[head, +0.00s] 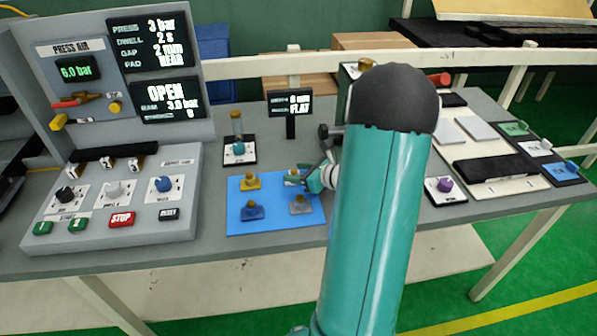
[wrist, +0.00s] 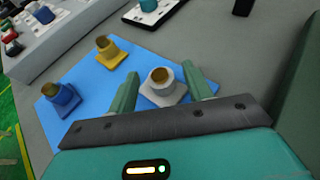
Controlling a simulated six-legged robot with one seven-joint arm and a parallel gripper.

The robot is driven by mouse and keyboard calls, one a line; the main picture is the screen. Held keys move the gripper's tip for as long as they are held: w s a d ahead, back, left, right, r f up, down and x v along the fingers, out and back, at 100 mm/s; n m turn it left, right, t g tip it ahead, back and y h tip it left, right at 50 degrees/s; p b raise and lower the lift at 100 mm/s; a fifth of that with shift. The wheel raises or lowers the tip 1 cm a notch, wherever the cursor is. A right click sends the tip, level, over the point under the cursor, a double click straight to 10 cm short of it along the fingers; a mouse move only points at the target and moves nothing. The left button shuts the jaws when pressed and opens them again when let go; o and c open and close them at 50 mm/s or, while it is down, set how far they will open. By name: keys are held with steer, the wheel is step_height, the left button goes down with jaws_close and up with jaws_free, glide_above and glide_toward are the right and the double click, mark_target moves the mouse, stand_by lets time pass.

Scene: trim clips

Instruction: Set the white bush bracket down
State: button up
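The white bush bracket (wrist: 163,92), a pale base with a brass-lined round bush, appears to stand upright on the blue mat (wrist: 87,122). In the head view the white bracket (head: 292,178) is at the mat's back right, partly covered by my gripper (head: 305,176). In the wrist view my gripper's green fingers (wrist: 160,72) stand on either side of the bush. They look open, with a small gap on each side. A yellow bracket (head: 250,182), a blue bracket (head: 252,211) and a grey bracket (head: 300,205) stand on the same mat (head: 275,222).
A small display (head: 290,103) and a teal-knobbed fixture (head: 238,150) stand behind the mat. The press control panel (head: 120,205) is to the left. A purple-knobbed piece (head: 445,187) and a white tray (head: 490,140) are to the right. Bare grey table borders the mat.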

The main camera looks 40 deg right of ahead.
steer(key=shift+s+r, duration=0.1)
steer(key=shift+r, duration=0.1)
steer(key=v, duration=1.2)
steer(key=w+a+r+n+g+y, duration=0.15)
steer(key=a+r+n+g, duration=0.25)
steer(key=a+n, duration=0.6)
steer(key=w+a+r+n+g+y, duration=0.1)
steer(key=a+r+n+g+y, duration=0.2)
steer(key=a+n, duration=0.8)
steer(key=s+a+r+n+h, duration=0.3)
steer(key=s+a+n, duration=0.1)
steer(key=a+n, duration=0.2)
steer(key=s+a+r+n+h, duration=0.3)
steer(key=a+n, duration=0.3)
steer(key=a, duration=0.2)
steer(key=shift+s+r+n+g+h, duration=0.3)
steer(key=shift+s+n+g+h, duration=0.15)
steer(key=shift+h, duration=0.1)
steer(key=shift+a, duration=0.1)
